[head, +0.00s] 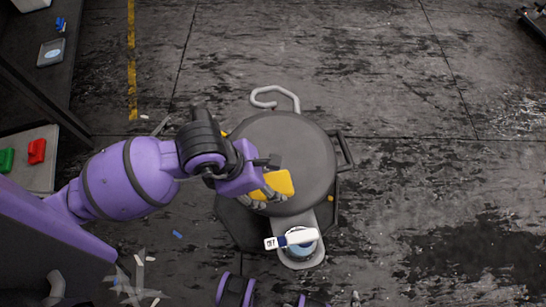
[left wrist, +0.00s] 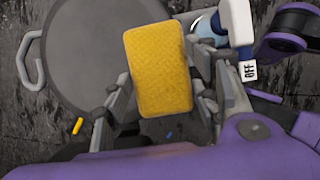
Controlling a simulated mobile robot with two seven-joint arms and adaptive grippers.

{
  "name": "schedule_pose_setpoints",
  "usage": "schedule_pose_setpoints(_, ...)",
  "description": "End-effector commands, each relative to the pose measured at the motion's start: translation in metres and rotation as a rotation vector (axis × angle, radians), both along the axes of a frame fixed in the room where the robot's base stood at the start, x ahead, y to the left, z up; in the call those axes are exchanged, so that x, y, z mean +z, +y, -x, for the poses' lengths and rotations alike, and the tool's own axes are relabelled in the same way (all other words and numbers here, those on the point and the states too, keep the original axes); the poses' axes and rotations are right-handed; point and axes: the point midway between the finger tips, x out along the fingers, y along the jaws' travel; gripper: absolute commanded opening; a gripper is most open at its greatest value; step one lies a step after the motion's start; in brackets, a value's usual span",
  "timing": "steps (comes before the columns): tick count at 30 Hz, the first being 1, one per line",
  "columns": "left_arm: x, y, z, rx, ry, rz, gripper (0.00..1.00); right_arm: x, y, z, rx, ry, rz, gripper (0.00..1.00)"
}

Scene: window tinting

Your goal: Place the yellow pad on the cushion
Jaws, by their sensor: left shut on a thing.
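The yellow pad (head: 275,186) is a flat rounded rectangle. My left gripper (head: 264,192) is shut on it, over the lower part of the round dark grey cushion (head: 285,145). In the left wrist view the yellow pad (left wrist: 158,68) sits between the two fingers of the left gripper (left wrist: 163,100), with the grey cushion (left wrist: 85,50) behind it. I cannot tell whether the pad touches the cushion. My right gripper is not in either view.
A spray bottle (head: 292,240) with a white head stands on a grey holder just below the cushion. A curved grey handle (head: 275,97) rises behind the seat. A shelf at left holds a red item (head: 37,151) and a green item (head: 6,160). Open floor lies to the right.

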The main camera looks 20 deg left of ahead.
Motion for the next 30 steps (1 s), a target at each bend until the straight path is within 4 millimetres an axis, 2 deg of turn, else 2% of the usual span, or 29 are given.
schedule_pose_setpoints(1, -0.006, 0.004, -0.014, 0.004, -0.001, -0.003, 0.28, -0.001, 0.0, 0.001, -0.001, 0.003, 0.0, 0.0)
schedule_pose_setpoints(8, -0.032, 0.018, -0.069, 0.003, 0.001, 0.0, 0.28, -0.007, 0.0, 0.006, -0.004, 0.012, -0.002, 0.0)
schedule_pose_setpoints(12, -0.061, 0.024, -0.089, 0.002, 0.004, 0.0, 0.28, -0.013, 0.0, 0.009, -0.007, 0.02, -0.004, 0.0)
schedule_pose_setpoints(15, -0.074, 0.027, -0.1, -0.001, 0.002, 0.0, 0.28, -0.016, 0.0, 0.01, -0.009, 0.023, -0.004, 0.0)
schedule_pose_setpoints(23, -0.089, 0.03, -0.112, -0.002, 0.002, 0.0, 0.28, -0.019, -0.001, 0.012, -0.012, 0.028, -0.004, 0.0)
schedule_pose_setpoints(30, -0.12, 0.03, -0.113, -0.002, 0.003, 0.0, 0.28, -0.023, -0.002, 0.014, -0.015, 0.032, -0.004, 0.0)
